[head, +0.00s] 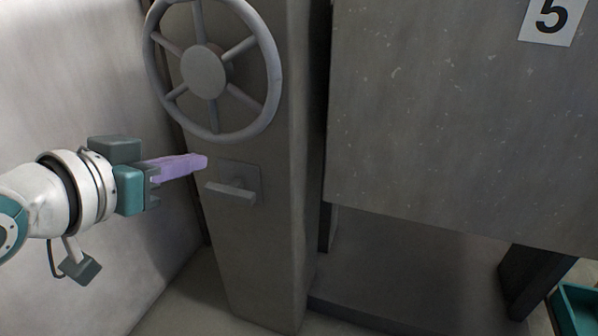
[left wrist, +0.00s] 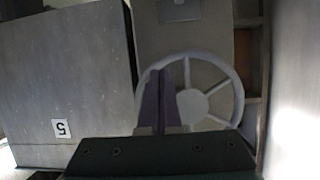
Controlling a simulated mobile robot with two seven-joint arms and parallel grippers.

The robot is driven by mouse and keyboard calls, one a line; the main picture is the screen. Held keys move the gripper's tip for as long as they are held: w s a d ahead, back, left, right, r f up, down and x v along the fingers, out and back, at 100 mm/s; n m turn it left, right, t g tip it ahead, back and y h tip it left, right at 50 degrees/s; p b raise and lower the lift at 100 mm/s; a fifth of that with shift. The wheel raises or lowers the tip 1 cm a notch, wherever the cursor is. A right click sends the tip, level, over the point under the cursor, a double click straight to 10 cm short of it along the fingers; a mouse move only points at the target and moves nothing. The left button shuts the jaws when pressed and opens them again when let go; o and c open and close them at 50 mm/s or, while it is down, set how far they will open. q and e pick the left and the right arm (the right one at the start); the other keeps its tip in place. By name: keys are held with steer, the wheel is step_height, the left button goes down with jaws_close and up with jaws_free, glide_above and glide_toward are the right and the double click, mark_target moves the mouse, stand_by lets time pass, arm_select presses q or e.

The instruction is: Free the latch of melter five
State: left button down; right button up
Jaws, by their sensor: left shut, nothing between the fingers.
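The latch (head: 231,191) is a grey bar handle on a square plate, low on the grey post beneath the spoked handwheel (head: 204,72). Melter five (head: 450,120) is the large grey body to the right, marked with a "5" plate (head: 552,18). My left gripper (head: 204,162) has purple fingers, shut and empty. In the head view its tips show just up and left of the latch; I cannot tell whether they touch anything. In the left wrist view the fingers (left wrist: 160,72) overlap the handwheel (left wrist: 205,100), and the latch plate (left wrist: 180,10) is at the top edge. My right gripper is not in view.
The grey post (head: 262,260) stands beside the melter with a narrow dark gap between them. A pale wall (head: 70,70) is close on the left. A teal tray (head: 577,308) is at the lower right corner. Some floor shows at the bottom left.

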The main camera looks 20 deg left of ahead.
arm_select(q)
step_height(320, 180, down, 8)
steer(key=w+a+t+b, duration=0.1)
steer(key=w+a+b, duration=0.1)
steer(key=b, duration=0.5)
steer(key=shift+w+r+t+b, duration=0.15)
steer(key=shift+r+t+b, duration=0.05)
steer(key=shift+t+b, duration=0.1)
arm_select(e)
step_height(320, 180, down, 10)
arm_select(q)
steer(key=shift+w, duration=0.1)
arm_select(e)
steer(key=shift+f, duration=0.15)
arm_select(q)
steer(key=b, duration=0.6)
glide_above(235, 192)
steer(key=s+d, duration=0.1)
steer(key=s, duration=0.1)
step_height(235, 192, down, 3)
steer(key=shift+s+d+f+b, duration=0.15)
steer(key=shift+f+b, duration=0.3)
steer(key=shift+f, duration=0.45)
steer(key=shift+w+d+f+b, duration=0.1)
steer(key=shift+f+b, duration=0.35)
steer(key=shift+f, duration=0.4)
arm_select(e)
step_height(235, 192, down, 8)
